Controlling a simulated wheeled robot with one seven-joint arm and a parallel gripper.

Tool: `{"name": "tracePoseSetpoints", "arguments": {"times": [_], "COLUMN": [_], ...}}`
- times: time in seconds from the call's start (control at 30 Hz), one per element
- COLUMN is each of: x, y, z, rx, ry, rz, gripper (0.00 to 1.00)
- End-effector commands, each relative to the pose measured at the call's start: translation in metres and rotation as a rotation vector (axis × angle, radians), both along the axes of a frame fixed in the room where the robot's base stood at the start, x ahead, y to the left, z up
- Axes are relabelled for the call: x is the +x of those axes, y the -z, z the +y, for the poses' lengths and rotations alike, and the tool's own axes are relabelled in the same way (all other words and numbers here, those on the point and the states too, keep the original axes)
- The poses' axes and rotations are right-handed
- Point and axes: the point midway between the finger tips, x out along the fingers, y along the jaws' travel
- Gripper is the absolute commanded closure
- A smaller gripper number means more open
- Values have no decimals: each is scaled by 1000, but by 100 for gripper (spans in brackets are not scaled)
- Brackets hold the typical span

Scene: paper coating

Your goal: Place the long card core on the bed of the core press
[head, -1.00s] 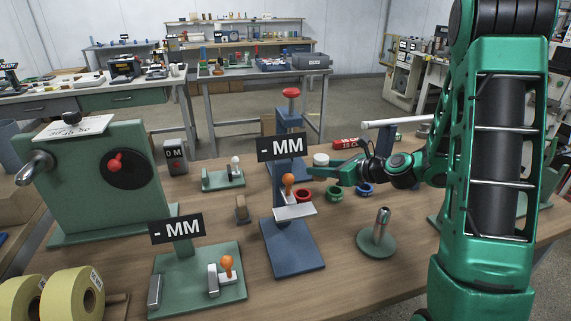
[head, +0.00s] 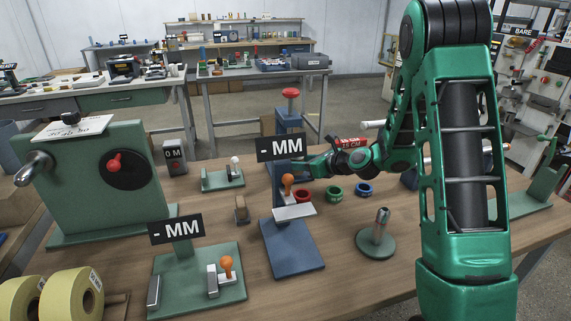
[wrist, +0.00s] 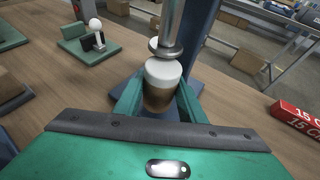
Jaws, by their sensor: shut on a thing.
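The long card core (wrist: 163,80) stands upright between the fingers of my gripper (wrist: 160,100) in the wrist view. It has a white upper part and a brown lower part. The blue core press (head: 290,122), with a red knob on top, stands behind the "- MM" sign in the head view. Its metal ram (wrist: 168,35) ends in a round foot just above and slightly behind the core's top. The blue bed lies below; my fingers hide the core's foot, so I cannot tell if it touches. In the head view, my gripper (head: 303,167) is partly behind the sign.
A blue gauge stand (head: 292,258) with an "- MM" sign is in front of the press. Red (head: 303,196), green (head: 334,193) and blue (head: 364,189) rings sit right of it. A metal post (head: 380,230) stands nearer. A red 15 CM block (wrist: 298,116) lies to the right.

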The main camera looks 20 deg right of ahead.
Motion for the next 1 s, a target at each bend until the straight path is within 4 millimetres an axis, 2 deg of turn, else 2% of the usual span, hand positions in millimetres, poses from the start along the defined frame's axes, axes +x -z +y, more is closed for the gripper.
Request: {"name": "tracePoseSetpoints", "arguments": {"times": [0.17, 0.43, 0.6, 0.93, 0.97, 1.0], "x": [8, 32, 31, 31, 31, 31], "y": [0, 0, 12, 14, 14, 14], "z": [5, 20, 18, 18, 18, 18], "rx": [-1, -1, 0, 1, 0, 0], "ry": [-1, -3, 0, 0, 0, 0], "rz": [-2, -1, 1, 0, 1, 0], "gripper": [85, 85, 85, 85, 61, 56]}}
